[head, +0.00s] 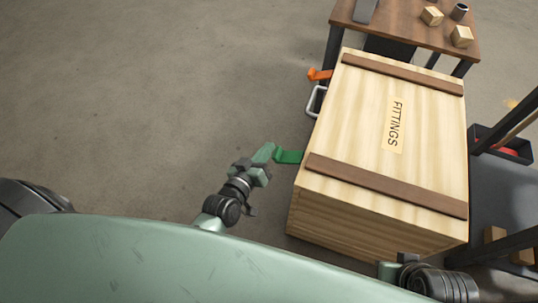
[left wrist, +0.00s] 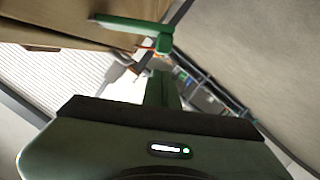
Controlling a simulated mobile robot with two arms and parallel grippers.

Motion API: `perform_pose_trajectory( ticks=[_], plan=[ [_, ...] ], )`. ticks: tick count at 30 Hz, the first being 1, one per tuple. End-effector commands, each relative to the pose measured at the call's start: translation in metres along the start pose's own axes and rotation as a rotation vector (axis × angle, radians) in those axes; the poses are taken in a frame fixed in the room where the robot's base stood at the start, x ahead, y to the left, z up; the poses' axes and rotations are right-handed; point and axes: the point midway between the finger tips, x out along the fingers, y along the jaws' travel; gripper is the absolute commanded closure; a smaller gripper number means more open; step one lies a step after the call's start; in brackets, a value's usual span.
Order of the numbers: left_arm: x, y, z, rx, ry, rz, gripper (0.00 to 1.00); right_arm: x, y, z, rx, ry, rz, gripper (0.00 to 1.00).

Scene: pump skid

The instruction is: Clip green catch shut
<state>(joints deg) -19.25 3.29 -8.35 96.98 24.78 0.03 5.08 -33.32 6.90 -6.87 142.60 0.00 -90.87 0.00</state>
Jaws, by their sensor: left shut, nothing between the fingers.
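The green catch (head: 290,156) sits on the left side of the wooden crate (head: 440,125), near the front corner, and its lever stands out from the wall. My left gripper (head: 268,151) is shut and empty at the outer end of the catch; I cannot tell whether they touch. In the left wrist view the catch (left wrist: 130,24) crosses the top as a green bar with a bent end, just beyond my gripper's shut fingers (left wrist: 160,85). Part of my right arm shows at the bottom right of the head view, its fingers unclear.
An orange catch (head: 319,75) and a pale handle (head: 315,102) are farther back on the same crate side. A brown table (head: 400,22) with small blocks stands behind. A dark rack (head: 500,185) is close on the right. The floor left of the crate is clear.

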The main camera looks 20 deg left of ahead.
Motion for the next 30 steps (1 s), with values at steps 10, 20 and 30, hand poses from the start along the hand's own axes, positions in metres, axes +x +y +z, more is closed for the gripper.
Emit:
perform_pose_trajectory(
  ticks=[10,20,30],
  plan=[
    [0.004,0.000,0.016,0.000,0.004,0.001,1.00,0.009,0.000,0.003,0.000,-0.002,0.000,1.00],
    [0.004,0.000,0.016,-0.005,0.004,0.002,1.00,0.010,0.000,0.003,0.000,-0.002,0.000,1.00],
    [0.006,-0.005,0.024,-0.083,0.003,0.023,1.00,0.019,-0.001,0.006,0.000,-0.002,0.000,1.00]
  ],
)
